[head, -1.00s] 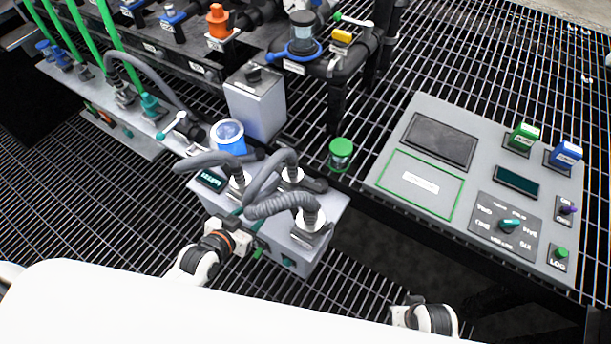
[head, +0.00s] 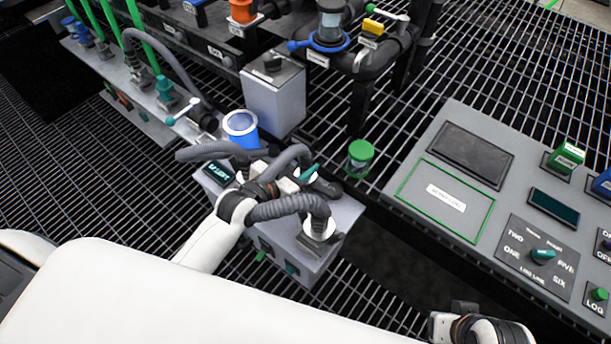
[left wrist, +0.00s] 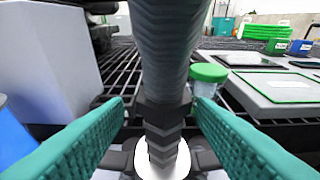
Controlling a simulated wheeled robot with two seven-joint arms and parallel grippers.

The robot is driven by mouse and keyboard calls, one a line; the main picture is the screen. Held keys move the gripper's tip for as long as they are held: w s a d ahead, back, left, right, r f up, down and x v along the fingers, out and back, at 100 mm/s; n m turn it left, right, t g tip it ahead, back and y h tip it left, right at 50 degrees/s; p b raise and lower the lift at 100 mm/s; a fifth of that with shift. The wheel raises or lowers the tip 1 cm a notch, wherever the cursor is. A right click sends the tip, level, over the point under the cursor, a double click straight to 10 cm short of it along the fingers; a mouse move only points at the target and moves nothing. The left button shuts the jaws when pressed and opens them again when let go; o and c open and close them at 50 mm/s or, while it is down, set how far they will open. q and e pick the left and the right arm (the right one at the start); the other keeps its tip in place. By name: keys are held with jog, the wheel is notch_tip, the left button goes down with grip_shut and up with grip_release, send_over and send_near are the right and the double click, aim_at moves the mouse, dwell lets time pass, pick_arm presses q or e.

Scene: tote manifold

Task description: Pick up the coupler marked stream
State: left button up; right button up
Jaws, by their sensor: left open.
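A grey box (head: 335,245) carries several corrugated grey hoses that end in couplers on its top. My left gripper (head: 302,178) is over the box, among the hoses, partly hidden by them. In the left wrist view its two teal finger pads (left wrist: 160,108) are open, one on each side of a grey hose with a dark ribbed collar (left wrist: 165,125) and a white ring (left wrist: 162,160) below. No contact with the pads shows. Another coupler with a white base (head: 319,229) stands at the box's front right. No label reading stream is legible. Part of my right arm shows at the bottom right; its fingers are not clear.
A green-lidded jar (head: 360,155) stands behind the box to the right. A blue-and-white cup (head: 241,126) and a grey canister (head: 274,95) stand behind it. A control panel (head: 470,275) with a dial is at the right. Black pipework with valves fills the back.

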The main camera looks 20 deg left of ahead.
aim_at(310, 157)
pick_arm(q)
jog(key=b+x, duration=0.1)
jog(key=x, duration=0.3)
jog(key=shift+d, duration=0.15)
jog(key=shift+r, duration=0.1)
grip_shut()
